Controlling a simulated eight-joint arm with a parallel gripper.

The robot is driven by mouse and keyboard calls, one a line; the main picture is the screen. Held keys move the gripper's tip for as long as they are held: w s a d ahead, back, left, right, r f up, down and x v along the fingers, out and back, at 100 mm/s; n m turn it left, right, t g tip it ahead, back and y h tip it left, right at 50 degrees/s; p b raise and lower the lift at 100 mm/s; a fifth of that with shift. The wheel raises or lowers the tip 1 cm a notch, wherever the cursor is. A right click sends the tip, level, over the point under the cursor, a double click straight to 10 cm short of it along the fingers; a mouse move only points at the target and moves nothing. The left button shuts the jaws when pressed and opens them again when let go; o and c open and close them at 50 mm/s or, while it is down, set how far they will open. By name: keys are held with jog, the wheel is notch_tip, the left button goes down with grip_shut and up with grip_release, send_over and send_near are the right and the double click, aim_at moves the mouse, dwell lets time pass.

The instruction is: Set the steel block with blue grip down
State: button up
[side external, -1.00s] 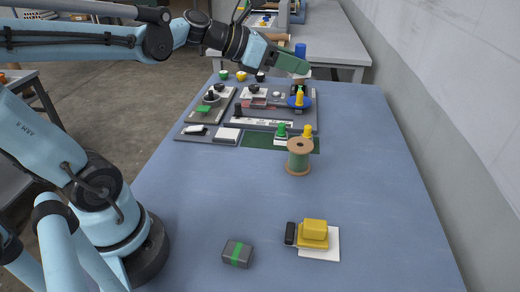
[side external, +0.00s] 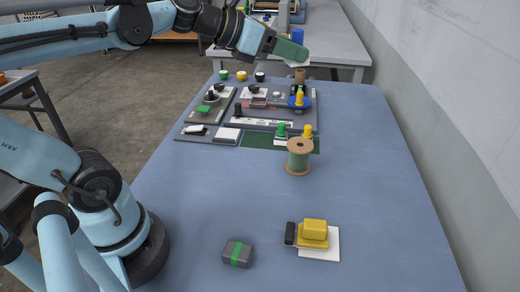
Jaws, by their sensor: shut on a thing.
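My gripper (side external: 301,54) is in the far part of the side view, raised above the back of the blue table, with its green fingers shut on the steel block with blue grip. The blue grip (side external: 297,35) sticks up behind the fingers. A pale sliver, seemingly the block's lower part (side external: 299,65), shows under them; the rest is hidden by the fingers. The block looks clear of the table, but its exact height cannot be told from this side.
Below my gripper are a brown cylinder (side external: 299,76) and a blue disc (side external: 299,103) with a yellow peg, on a grey panel. A green spool (side external: 299,157) stands mid-table. A grey block with green band (side external: 238,253) and a yellow block (side external: 314,230) lie in front. Much of the blue table (side external: 220,190) is bare.

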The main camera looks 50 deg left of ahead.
jog(key=a+f+m+g+h, duration=0.1)
jog(key=a+f+m+h, duration=0.1)
jog(key=f, duration=0.7)
jog(key=w+a+f+m+g+h, duration=0.1)
jog(key=a+f+m+g+h, duration=0.1)
jog(key=f, duration=0.7)
jog(key=shift+w+a+f+m+h, duration=0.15)
jog(key=shift+a+f+m+h, duration=0.15)
jog(key=shift+a+m+h, duration=0.65)
jog(key=shift+a, duration=0.15)
send_over(251, 139)
notch_tip(251, 139, down, 7)
jog(key=shift+f, duration=1.8)
jog(key=shift+f, duration=0.2)
